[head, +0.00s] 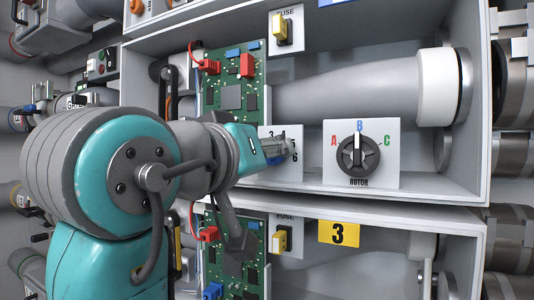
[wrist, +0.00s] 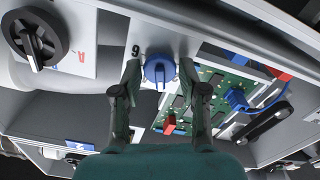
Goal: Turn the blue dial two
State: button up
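The blue dial (wrist: 159,71) sits on a small white plate with printed numbers, a 6 readable beside it in the wrist view. My gripper (wrist: 159,66) is open, with one fingertip on each side of the dial; whether they touch it I cannot tell. The dial's pointer setting is too small to read surely. In the head view my gripper (head: 280,148) reaches in front of the white number plate (head: 266,131) and covers most of the dial there.
A black rotor knob (head: 358,156) marked A, B, C stands to the right; it also shows in the wrist view (wrist: 35,40). A green circuit board (head: 238,88) with red and blue connectors is on the left. A yellow fuse switch (head: 281,28) is above.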

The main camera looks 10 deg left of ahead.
grip_shut()
jog(key=shift+n, duration=3.9)
jog(key=o, duration=0.6)
grip_release()
jog(key=shift+s+a, duration=0.1)
